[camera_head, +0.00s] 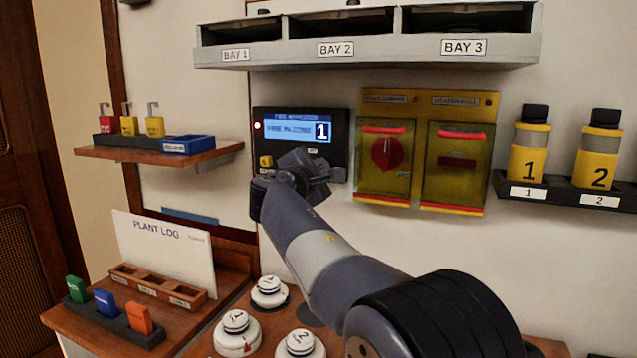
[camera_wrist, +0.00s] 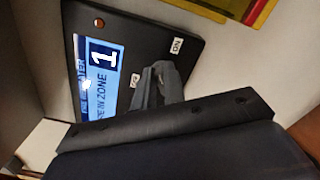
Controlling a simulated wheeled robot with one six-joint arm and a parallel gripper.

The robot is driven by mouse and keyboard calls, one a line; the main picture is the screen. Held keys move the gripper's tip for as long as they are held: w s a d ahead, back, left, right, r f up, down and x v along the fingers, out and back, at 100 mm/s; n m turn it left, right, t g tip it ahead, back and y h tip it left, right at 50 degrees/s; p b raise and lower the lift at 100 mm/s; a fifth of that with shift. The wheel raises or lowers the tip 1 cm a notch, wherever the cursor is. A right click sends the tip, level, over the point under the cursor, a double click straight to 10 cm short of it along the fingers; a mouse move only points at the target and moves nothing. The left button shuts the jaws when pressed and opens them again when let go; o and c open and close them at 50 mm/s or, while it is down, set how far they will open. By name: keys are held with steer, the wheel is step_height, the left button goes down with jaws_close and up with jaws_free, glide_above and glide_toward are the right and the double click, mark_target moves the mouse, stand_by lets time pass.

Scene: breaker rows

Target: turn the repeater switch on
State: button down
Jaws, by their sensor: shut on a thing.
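The dark fire repeater panel (camera_head: 335,135) hangs on the wall below bay 2. Its blue display (camera_head: 290,130) reads fire in zone 1, and it also shows in the wrist view (camera_wrist: 103,75). A red lamp (camera_head: 257,126) is lit at its left edge. My gripper (camera_head: 312,168) is at the panel's lower right part. In the wrist view its fingers (camera_wrist: 158,78) are closed together against the panel face, beside a small ON label (camera_wrist: 177,46) and another small label (camera_wrist: 134,80). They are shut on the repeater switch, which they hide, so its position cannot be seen.
Two yellow covered boxes (camera_head: 422,150) stand just right of the panel. The bay shelf (camera_head: 370,50) juts out above. Numbered yellow canisters (camera_head: 528,150) are at the right. A padlock shelf (camera_head: 160,150) is at the left. White round knobs (camera_head: 300,345) sit on the desk below my arm.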

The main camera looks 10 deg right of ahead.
steer(key=shift+f+m+b, duration=0.25)
steer(key=shift+m+b, duration=1.1)
steer(key=shift+m, duration=0.3)
steer(key=shift+f+m+b, duration=0.2)
steer(key=shift+m+b, duration=1.15)
steer(key=shift+m, duration=0.3)
steer(key=c, duration=1.5)
jaws_free()
steer(key=b+v, duration=0.1)
steer(key=v, duration=0.9)
steer(key=shift+s+a, duration=0.2)
steer(key=shift+s, duration=0.2)
